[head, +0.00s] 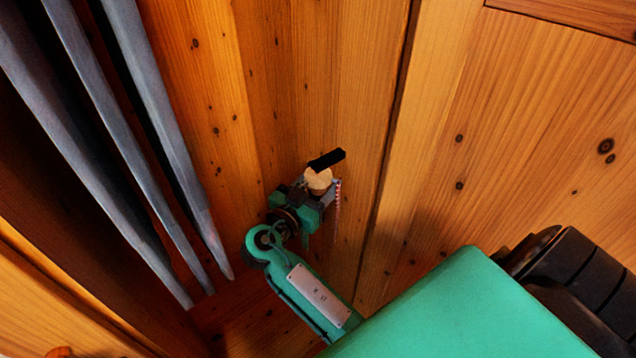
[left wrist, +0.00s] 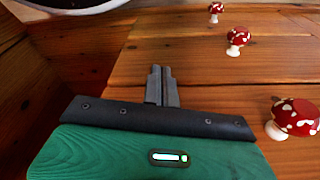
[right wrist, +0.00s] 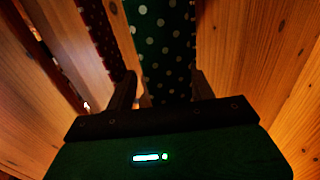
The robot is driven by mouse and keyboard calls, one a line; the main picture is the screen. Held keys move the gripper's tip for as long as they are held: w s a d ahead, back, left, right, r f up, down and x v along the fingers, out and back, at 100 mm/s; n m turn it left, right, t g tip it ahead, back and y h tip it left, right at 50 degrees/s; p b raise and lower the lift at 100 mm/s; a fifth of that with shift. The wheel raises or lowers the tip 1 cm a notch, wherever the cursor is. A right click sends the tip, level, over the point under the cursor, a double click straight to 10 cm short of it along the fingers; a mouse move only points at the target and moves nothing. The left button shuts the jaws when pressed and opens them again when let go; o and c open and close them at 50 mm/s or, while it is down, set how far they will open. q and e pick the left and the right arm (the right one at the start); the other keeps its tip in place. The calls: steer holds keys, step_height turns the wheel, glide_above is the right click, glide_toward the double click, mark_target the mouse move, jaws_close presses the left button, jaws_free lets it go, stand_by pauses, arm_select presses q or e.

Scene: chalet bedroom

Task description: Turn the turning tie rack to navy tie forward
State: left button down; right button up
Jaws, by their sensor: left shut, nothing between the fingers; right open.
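The tie rack (head: 318,180) shows in the head view as a pale wooden round top with a black bar, near the wooden wall. A thin red-and-white patterned strip, probably a tie (head: 337,200), hangs at its right. My right gripper (head: 312,196) is at the rack, partly hiding it. In the right wrist view it is open, and a green tie with pale dots (right wrist: 165,45) hangs between or just beyond its fingers. A dark red dotted tie (right wrist: 103,40) hangs to the left. I cannot make out a navy tie. My left gripper (left wrist: 162,85) is shut and empty, away from the rack.
Long grey-blue hanging pieces (head: 140,120) fill the left of the head view. Wood panels stand close behind and right of the rack. In the left wrist view, several red mushroom-shaped knobs (left wrist: 296,117) with white spots stand out from a wooden front.

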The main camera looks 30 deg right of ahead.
steer(key=c, duration=1)
arm_select(q)
steer(key=shift+w+d+r, duration=0.1)
steer(key=shift+w+r, duration=0.05)
steer(key=shift+w, duration=0.1)
arm_select(e)
steer(key=shift+o, duration=0.2)
steer(key=shift+f, duration=0.1)
